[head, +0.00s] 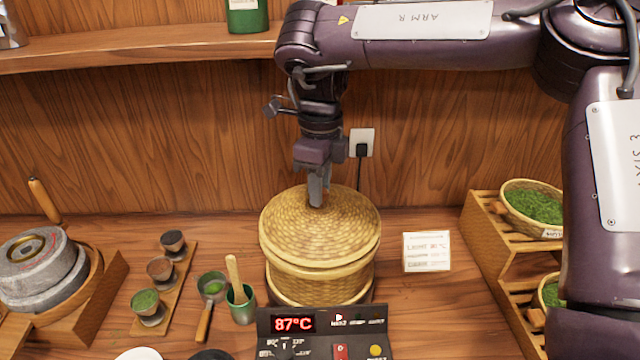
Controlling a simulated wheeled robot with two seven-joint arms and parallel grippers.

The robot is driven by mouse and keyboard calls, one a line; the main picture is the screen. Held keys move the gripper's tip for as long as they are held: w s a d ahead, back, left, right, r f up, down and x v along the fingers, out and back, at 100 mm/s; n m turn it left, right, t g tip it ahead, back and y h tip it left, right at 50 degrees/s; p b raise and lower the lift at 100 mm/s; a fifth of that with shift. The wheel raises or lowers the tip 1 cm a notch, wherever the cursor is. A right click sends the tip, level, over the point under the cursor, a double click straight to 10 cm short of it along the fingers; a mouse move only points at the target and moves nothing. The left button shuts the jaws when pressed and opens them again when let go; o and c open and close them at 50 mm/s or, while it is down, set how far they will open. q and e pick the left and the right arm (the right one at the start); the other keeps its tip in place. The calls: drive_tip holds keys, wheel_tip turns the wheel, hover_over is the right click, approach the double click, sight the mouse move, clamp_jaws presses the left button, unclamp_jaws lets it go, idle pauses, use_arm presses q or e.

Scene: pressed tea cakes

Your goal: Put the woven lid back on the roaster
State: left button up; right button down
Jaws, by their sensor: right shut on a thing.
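The woven lid (345,232) is a round, domed, straw-coloured basket cover. It sits at the top of the woven roaster (320,290), slightly tilted, and I cannot tell whether it is fully seated on the rim. A dark control panel (322,336) reading 87°C is at the roaster's front. My right gripper (317,196) points straight down at the middle of the lid, its fingers shut on the lid's knob, which the fingers mostly hide. My left gripper is not in view.
A white card (426,252) and a wooden rack (500,262) with green tea baskets are at right.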

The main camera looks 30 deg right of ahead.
drive_tip(key=shift+s+a, duration=0.1)
drive_tip(key=shift+f, duration=0.5)
drive_tip(key=c, duration=1.1)
unclamp_jaws()
drive_tip(key=shift+r, duration=0.15)
drive_tip(key=shift+r, duration=0.3)
wheel_tip(320, 180, up, 12)
drive_tip(key=p, duration=0.2)
drive_tip(key=shift+r+p, duration=0.2)
drive_tip(key=shift+p, duration=0.2)
drive_tip(key=shift+f, duration=0.1)
